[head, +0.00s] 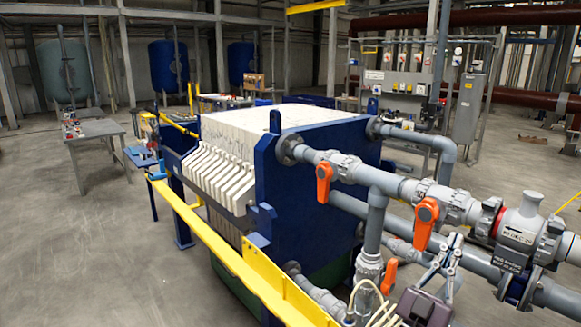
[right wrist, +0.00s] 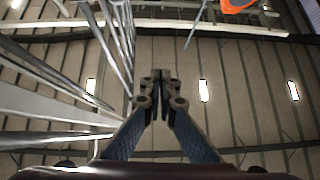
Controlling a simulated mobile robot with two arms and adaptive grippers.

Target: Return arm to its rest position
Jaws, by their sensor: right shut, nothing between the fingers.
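My right gripper (head: 453,240) stands upright at the lower right of the head view, in front of the grey pipes. In the right wrist view my right gripper (right wrist: 161,76) points up toward the ceiling, its fingers together with nothing between them. Its fingertips touch nothing that I can see. The filter press (head: 318,190), with a blue end plate and white plates, fills the middle of the head view. My left gripper is not in view.
Grey pipes (head: 470,262) with orange valve handles (head: 426,212) are close around my right gripper. An orange handle (right wrist: 238,5) also shows at the top of the right wrist view. A yellow rail (head: 215,240) runs along the press.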

